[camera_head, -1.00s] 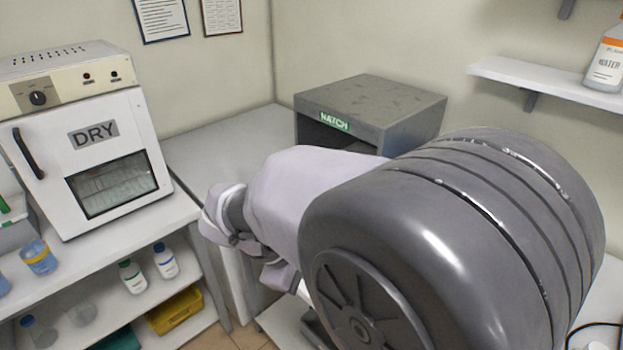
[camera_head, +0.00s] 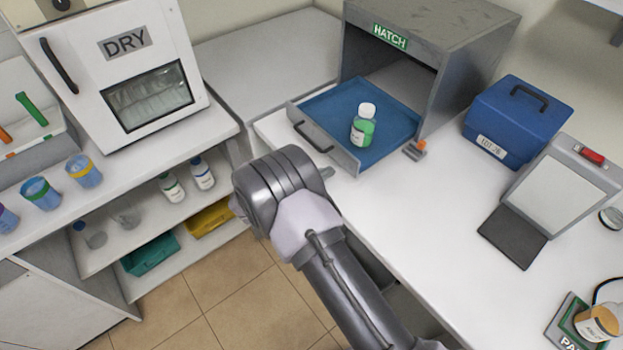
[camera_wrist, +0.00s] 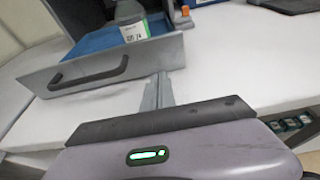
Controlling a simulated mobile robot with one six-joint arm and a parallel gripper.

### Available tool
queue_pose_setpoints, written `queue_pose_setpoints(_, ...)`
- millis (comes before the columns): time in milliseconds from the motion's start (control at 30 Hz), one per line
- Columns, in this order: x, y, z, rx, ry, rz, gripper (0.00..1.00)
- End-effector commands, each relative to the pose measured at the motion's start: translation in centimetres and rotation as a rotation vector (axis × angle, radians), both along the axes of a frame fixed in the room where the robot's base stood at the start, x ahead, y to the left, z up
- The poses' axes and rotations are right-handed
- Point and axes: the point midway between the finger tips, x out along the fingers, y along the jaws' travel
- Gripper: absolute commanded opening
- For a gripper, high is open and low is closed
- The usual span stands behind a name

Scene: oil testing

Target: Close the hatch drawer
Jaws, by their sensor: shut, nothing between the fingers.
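The grey hatch (camera_head: 455,45) stands on the white counter, its green HATCH label on the front. Its drawer (camera_head: 320,92) is pulled out, with a blue lining and a dark handle (camera_head: 314,138) on the front panel. In the wrist view the drawer front (camera_wrist: 110,68) and handle (camera_wrist: 88,72) lie ahead, with the bottle (camera_wrist: 132,22) behind, partly cut off. My gripper (camera_wrist: 158,90) is shut and empty, just before the right part of the drawer front; contact cannot be told. In the head view my arm mostly hides it.
A small grey-orange item (camera_head: 416,150) sits right of the drawer. A blue box (camera_head: 515,115) and a flat-panelled device (camera_head: 560,185) stand farther right. The DRY oven (camera_head: 125,70) and several cups are at left. Open floor (camera_head: 235,305) lies below.

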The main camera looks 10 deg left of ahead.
Motion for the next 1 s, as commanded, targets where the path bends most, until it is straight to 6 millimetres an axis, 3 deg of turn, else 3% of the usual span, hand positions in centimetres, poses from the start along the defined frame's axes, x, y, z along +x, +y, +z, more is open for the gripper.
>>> queue_pose_setpoints(200,2.5,-2.0,-0.1,0.001,0.001,-0.002,0.00)
queue_pose_setpoints(767,3.4,-2.7,0.0,0.001,0.000,-0.001,0.00)
queue_pose_setpoints(1000,5.8,-4.7,-0.2,0.003,-0.001,-0.005,0.00)
